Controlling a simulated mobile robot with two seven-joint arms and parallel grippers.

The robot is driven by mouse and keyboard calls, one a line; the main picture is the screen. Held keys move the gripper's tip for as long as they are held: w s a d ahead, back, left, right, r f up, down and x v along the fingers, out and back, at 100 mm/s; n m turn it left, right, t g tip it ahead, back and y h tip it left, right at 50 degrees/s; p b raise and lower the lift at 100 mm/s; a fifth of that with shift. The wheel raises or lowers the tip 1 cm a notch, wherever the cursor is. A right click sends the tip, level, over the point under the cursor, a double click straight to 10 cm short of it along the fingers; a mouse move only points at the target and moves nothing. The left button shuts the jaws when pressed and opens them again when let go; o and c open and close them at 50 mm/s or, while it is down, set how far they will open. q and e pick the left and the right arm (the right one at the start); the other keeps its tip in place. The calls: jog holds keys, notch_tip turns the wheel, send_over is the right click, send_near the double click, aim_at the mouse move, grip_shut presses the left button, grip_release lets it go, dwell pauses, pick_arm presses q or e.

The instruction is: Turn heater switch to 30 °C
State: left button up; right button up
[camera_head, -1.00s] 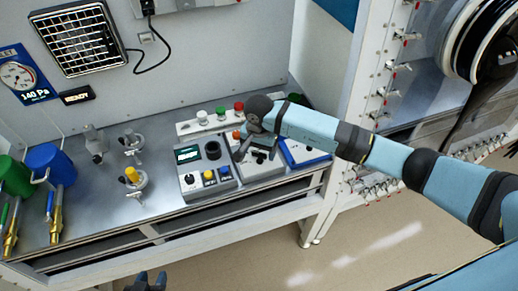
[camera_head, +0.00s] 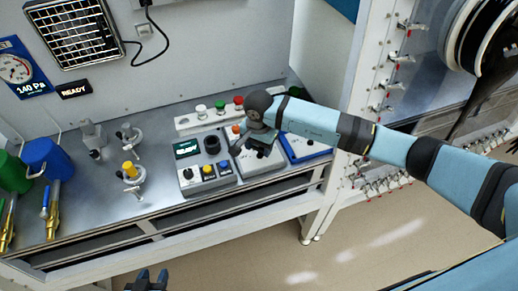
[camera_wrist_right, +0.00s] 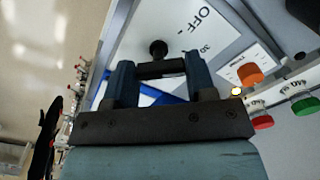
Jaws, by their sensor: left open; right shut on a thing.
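The heater unit (camera_head: 258,166) is a white box on the bench, partly hidden under my right gripper in the head view. In the right wrist view its white panel (camera_wrist_right: 205,40) shows the marks "OFF" and "30". My right gripper (camera_wrist_right: 160,74) has its two fingers on either side of a dark bar (camera_wrist_right: 162,68), which looks like the heater switch's handle, and is shut on it. A round black knob (camera_wrist_right: 158,48) shows just beyond. The switch's exact pointing direction cannot be told. My left gripper (camera_head: 147,282) is open and empty at the bottom edge, away from the bench.
A box with a READY display (camera_head: 187,149) stands left of the heater unit, and a blue-edged box (camera_head: 304,147) right of it. A strip with coloured buttons (camera_head: 208,116) lies behind. Valves and a blue container (camera_head: 47,158) stand further left.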

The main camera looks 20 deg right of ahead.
aim_at(259, 148)
jog(key=shift+w+f+m+b, duration=0.1)
jog(key=shift+f+m+b, duration=0.1)
jog(key=shift+m+b, duration=0.8)
jog(key=shift+m, duration=0.5)
jog(key=shift+r+m+b, duration=0.15)
jog(key=shift+m+b, duration=0.25)
pick_arm(q)
jog(key=f, duration=0.3)
jog(key=shift+w+d+f, duration=0.15)
jog(key=shift+d+f, duration=0.05)
jog(key=shift+d, duration=0.2)
jog(key=shift+r, duration=0.1)
pick_arm(e)
jog(key=o, duration=0.9)
jog(key=shift+r, duration=0.1)
pick_arm(q)
jog(key=shift+a+f, duration=0.15)
jog(key=shift+f, duration=0.05)
pick_arm(e)
jog(key=shift+o, duration=0.2)
pick_arm(q)
notch_tip(259, 148, down, 2)
jog(key=shift+f+b, duration=0.1)
jog(key=shift+b, duration=1)
pick_arm(e)
notch_tip(259, 148, up, 14)
